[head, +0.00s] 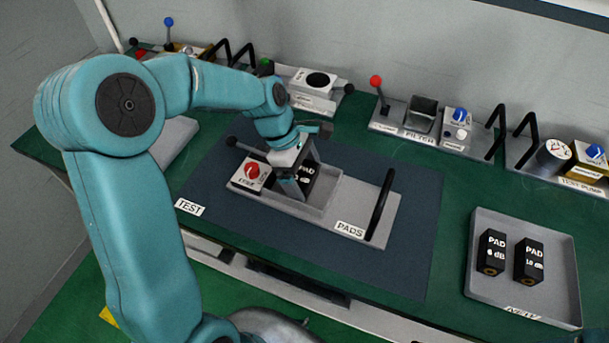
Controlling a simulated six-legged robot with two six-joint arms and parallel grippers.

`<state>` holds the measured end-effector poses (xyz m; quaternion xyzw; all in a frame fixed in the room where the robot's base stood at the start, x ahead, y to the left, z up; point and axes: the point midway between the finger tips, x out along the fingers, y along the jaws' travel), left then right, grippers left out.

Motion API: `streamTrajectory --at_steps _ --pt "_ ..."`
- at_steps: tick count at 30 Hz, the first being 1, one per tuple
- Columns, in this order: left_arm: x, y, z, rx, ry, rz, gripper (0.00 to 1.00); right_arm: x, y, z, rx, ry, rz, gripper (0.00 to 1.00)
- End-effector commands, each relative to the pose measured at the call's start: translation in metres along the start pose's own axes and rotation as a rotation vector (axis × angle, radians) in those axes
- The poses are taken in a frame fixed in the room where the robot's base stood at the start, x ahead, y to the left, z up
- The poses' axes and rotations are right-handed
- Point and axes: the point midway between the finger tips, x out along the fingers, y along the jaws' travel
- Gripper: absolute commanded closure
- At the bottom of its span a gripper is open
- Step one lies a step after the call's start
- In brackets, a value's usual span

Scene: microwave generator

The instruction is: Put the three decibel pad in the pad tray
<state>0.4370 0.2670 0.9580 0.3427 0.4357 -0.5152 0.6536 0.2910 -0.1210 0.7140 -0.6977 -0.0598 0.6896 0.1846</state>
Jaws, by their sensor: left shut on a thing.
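My left gripper (291,180) reaches down over the grey unit labelled PADS (361,205). It is shut on a black pad (310,178) in the recess of that unit. The word PAD shows on its top, but the fingers partly hide the number. I cannot tell whether the pad is seated or lifted. The grey tray (555,300) stands at the right, with a pad marked 6 dB (491,252) and a second pad (529,261), which looks marked 10 dB, upright inside it. My right gripper is not in view.
The PADS unit has a red knob (252,171) at its left and a black upright handle (381,205) at its right. A FILTER unit (421,118) and a TEST PUMP unit (553,158) stand along the back wall. The dark mat (415,250) is clear between the PADS unit and tray.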

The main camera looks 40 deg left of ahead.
Motion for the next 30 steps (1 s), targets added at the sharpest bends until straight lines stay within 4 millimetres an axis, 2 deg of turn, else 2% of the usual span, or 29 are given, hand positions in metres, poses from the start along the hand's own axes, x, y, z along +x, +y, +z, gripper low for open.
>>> streamTrajectory --at_steps 24,25,30 --pt "0.021 -0.001 -0.009 0.002 0.003 -0.006 0.39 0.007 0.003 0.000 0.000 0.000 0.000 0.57" --pt "0.021 -0.001 -0.009 0.002 0.003 -0.006 0.00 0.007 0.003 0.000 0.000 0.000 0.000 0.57" --pt "0.021 -0.001 -0.010 0.004 0.005 -0.005 0.00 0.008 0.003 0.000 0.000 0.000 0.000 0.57"
